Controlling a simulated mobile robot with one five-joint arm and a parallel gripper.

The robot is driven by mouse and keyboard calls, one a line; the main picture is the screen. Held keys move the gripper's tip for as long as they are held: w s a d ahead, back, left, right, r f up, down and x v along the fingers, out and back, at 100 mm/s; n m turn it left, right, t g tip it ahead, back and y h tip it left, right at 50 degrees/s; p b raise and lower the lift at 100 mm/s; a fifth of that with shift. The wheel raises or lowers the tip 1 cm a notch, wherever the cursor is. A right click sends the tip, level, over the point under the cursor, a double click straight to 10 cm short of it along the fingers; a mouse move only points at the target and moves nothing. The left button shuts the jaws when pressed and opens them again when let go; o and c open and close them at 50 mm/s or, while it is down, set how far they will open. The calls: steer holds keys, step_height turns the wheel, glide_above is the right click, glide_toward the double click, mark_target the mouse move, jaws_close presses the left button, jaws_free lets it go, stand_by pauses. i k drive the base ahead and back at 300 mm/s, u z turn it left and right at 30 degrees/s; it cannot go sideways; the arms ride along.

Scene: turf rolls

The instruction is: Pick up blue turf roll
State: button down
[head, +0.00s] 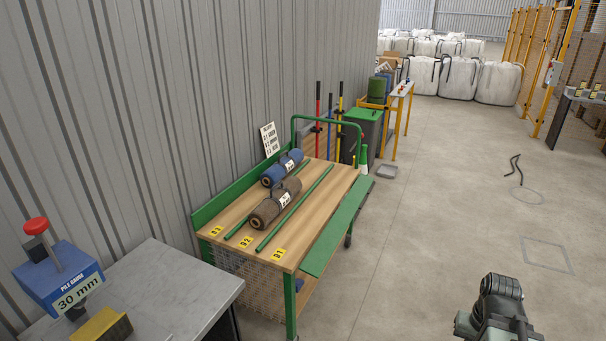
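The blue turf roll (279,171) lies on the wooden top of a green-framed cart (326,188), toward its back, near the wall. It has a dark carrying strap and a white label, and its brown spiral end faces left. A brown turf roll (266,214) with a strap and label lies just in front of it. Part of my arm shows at the lower right, over the floor and well apart from the cart. I cannot see my gripper's fingertips.
Green rails (296,208) run along the cart top, with yellow tags at its front edge. A grey table (185,290) with a blue pile gauge (60,275) stands at the lower left. Floor right of the cart is mostly clear, with a black strap (514,169) lying on it.

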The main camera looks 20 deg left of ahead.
mark_target(279, 169)
steer(key=i, duration=1.35)
steer(key=u, duration=1.45)
